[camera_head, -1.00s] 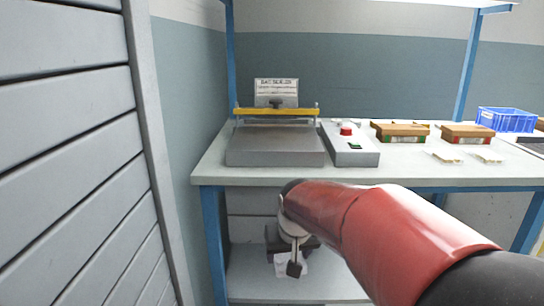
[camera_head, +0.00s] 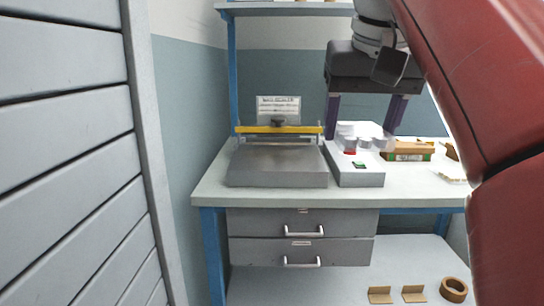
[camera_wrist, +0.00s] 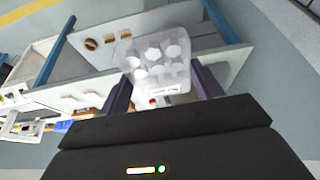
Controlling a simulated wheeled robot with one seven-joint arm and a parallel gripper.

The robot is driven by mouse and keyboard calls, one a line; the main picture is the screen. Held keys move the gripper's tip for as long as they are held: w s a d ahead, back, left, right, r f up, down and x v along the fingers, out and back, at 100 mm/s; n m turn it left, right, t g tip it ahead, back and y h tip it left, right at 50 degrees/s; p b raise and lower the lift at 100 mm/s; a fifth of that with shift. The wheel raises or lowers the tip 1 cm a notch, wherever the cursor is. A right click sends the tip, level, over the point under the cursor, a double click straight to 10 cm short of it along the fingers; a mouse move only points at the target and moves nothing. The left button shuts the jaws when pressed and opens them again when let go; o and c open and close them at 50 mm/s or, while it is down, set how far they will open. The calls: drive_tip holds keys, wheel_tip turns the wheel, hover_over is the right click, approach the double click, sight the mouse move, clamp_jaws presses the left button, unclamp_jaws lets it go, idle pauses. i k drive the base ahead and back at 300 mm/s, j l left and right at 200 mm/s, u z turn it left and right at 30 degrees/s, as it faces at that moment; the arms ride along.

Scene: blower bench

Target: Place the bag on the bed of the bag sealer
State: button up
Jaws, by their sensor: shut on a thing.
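The bag sealer stands at the left of the bench in the head view, with a flat grey bed (camera_head: 278,167) and a raised yellow bar (camera_head: 262,129) behind it. The bed is bare. A clear bag with several white round pieces (camera_head: 362,137) hangs between the fingers of my gripper (camera_head: 364,122), which is shut on it. The bag is up and to the right of the bed, in line with the control box in the head view. The same bag (camera_wrist: 155,62) fills the space beyond the fingers in the wrist view.
The grey control box (camera_head: 360,178) with a red button and green switch sits right of the bed. Cardboard boxes (camera_head: 405,150) are further right. Drawers (camera_head: 300,222) hang under the bench. A tape roll (camera_head: 454,289) and brown brackets (camera_head: 380,294) lie on the lower shelf.

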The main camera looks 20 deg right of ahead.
sight(278, 158)
drive_tip(key=i, duration=1.05)
drive_tip(key=i+l, duration=0.1)
drive_tip(key=l, duration=0.15)
drive_tip(key=k+l, duration=0.2)
drive_tip(key=k, duration=0.3)
drive_tip(key=u, duration=0.05)
